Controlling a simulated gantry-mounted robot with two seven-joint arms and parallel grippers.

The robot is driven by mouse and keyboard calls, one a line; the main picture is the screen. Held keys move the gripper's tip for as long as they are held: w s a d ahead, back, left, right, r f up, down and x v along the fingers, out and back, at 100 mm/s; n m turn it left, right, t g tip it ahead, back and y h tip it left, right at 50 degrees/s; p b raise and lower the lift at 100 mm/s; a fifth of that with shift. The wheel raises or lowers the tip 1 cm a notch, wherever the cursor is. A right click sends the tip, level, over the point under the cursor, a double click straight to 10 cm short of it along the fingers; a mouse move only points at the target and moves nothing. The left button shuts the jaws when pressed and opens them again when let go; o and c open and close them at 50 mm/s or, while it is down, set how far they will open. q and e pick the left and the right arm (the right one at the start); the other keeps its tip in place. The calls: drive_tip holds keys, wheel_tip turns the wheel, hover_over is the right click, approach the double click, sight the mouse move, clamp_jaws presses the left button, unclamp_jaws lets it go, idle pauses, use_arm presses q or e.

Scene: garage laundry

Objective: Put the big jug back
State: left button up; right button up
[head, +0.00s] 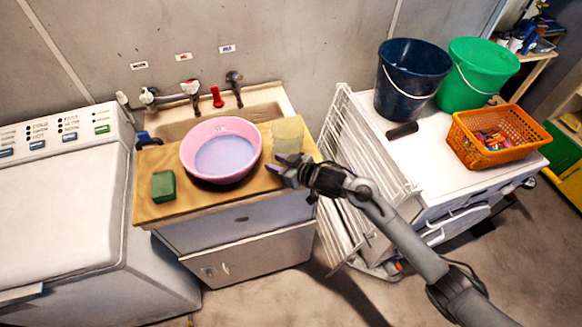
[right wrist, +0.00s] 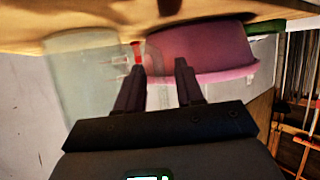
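A big translucent, pale jug (head: 288,132) stands on the wooden top at the right of the sink, beside the pink basin. My right gripper (head: 281,165) is in front of the jug, its fingers apart. In the right wrist view the jug's clear body (right wrist: 82,85) is left of my gripper (right wrist: 158,72). A clear part, perhaps its handle, shows between and behind the fingers; I cannot tell whether they touch it. The pink basin (right wrist: 205,50) is beyond them. My left gripper is not in view.
The pink basin (head: 190,150) holds lilac liquid. A green block (head: 163,186) lies on the wooden top (head: 205,200). A white drying rack (head: 345,170) stands close at right, then a blue bucket (head: 408,80), a green bucket (head: 475,75) and an orange basket (head: 500,150).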

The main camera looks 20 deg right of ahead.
drive_tip(key=p+v, duration=0.2)
drive_tip(key=v, duration=1)
drive_tip(key=s+f+m+g+h, duration=0.2)
drive_tip(key=s+f+g+h, duration=0.1)
drive_tip(key=s, duration=1.1)
drive_tip(key=s+f+m+g+h, duration=0.1)
drive_tip(key=s+f+g+h, duration=0.2)
drive_tip(key=s, duration=1.1)
wheel_tip(320, 180, down, 5)
drive_tip(key=shift+a+f+m+g, duration=0.15)
drive_tip(key=shift+m+g, duration=0.25)
drive_tip(key=shift+g, duration=0.8)
wheel_tip(320, 180, up, 29)
drive_tip(key=p, duration=2.9)
